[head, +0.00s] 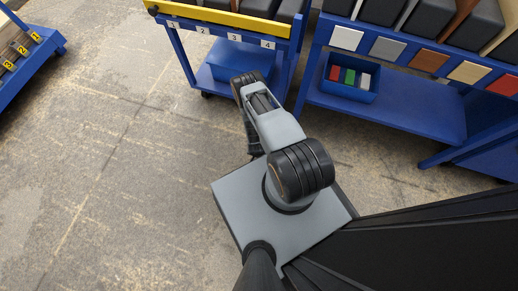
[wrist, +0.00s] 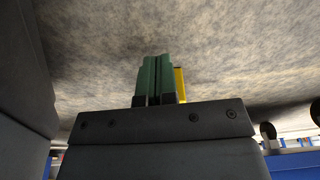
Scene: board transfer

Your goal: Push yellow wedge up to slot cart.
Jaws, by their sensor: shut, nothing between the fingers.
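In the wrist view, which looks upside down, my gripper (wrist: 156,80) shows as two green fingers pressed together with nothing between them. A narrow yellow piece (wrist: 180,84) stands just beside the fingers against the floor. It may be the yellow wedge; only a strip shows, and I cannot tell whether it touches the fingers. In the head view the fingers and wedge are not visible, with my arm in front. A blue cart with slots numbered 1 to 4 (head: 183,45), probably the slot cart, stands ahead of my arm, with a yellow front rail (head: 222,17) and dark boards.
A blue rack (head: 400,104) with boards and coloured tiles stands at the right, holding a blue bin (head: 347,92) with coloured blocks. Another blue cart (head: 52,44) with yellow number labels is at the far left. The concrete floor (head: 110,150) between is clear.

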